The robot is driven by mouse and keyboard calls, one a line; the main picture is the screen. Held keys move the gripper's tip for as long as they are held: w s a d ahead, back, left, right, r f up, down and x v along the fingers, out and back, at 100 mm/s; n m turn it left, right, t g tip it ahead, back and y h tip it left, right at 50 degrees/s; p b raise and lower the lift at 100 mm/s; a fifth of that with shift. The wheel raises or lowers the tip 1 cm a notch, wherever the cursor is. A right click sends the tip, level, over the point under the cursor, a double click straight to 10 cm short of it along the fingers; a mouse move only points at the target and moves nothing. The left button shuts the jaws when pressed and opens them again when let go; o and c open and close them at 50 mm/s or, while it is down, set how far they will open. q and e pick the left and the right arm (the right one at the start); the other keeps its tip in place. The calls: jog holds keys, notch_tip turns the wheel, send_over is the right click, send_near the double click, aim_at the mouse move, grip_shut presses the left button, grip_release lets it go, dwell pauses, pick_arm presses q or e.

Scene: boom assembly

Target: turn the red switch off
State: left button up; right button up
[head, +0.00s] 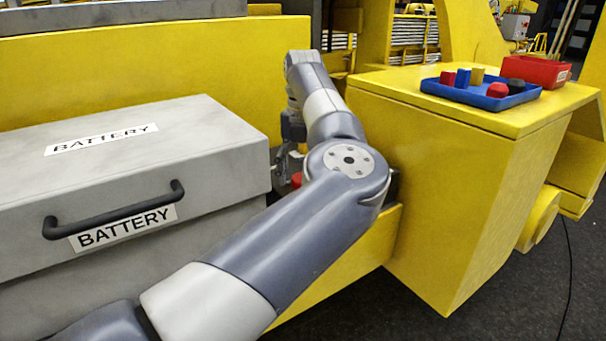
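A small part of the red switch (296,180) shows low in the gap between the grey battery box and the yellow block. My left arm reaches across the middle of the head view and hides most of the switch. My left gripper (286,163) points down beside the switch, partly hidden behind my own arm. I cannot tell whether its fingers touch the switch or whether they are open or shut. My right gripper is not in view.
The grey battery box (225,155) with a black handle (115,212) fills the left. The yellow block (430,190) stands on the right, with a blue tray (450,92) of coloured pieces and a red bin (540,70) on top. A yellow wall (180,70) stands behind.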

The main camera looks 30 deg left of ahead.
pick_arm(q)
notch_tip(320, 180, up, 12)
dwell(0.7)
dwell(0.4)
